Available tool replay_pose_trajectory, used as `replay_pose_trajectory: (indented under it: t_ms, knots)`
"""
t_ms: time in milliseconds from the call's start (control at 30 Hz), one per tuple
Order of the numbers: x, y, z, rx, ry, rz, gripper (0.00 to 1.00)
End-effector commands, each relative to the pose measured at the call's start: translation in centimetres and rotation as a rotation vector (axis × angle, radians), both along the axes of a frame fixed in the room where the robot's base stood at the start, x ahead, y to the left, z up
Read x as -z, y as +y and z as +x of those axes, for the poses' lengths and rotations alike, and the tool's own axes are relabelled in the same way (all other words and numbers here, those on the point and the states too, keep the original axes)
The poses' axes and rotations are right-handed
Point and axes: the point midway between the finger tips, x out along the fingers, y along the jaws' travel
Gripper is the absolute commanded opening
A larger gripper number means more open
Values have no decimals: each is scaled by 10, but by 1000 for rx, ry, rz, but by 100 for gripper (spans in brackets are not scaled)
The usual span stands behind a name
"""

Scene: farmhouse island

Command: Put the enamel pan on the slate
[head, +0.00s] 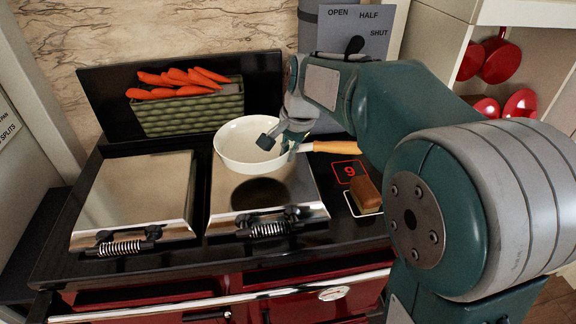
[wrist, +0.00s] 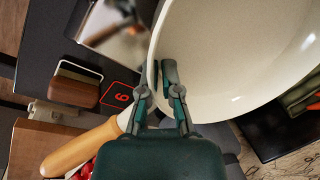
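The enamel pan (head: 238,150) is cream-white with a wooden handle (head: 338,147) pointing right. It is over the right shiny lid, with a dark reflection below that looks apart from its base. In the wrist view the pan (wrist: 235,60) fills the upper right and its handle (wrist: 80,147) runs to the lower left. My gripper (head: 279,143) is at the pan's handle-side rim; in the wrist view its fingers (wrist: 160,75) stand close on either side of the rim, apparently clamped. A dark patch with a red-outlined 9 (head: 350,170) lies right of the pan; I cannot tell if it is the slate.
A brown block (head: 366,193) sits on a white-outlined patch at the range's right. A green planter (head: 188,110) of carrots stands at the back left. The left lid (head: 135,195) is bare. A grey lever panel (head: 350,35) stands behind; red pans are on the right shelves.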

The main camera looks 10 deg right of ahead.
Motion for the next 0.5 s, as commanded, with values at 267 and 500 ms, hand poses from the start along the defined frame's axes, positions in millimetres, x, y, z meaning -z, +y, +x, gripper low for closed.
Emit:
replay_pose_trajectory:
  t_ms: [267,500]
  knots:
    - [35,-6,28,-1,-2,0,0]
    - [50,-9,40,0,-1,-1,0]
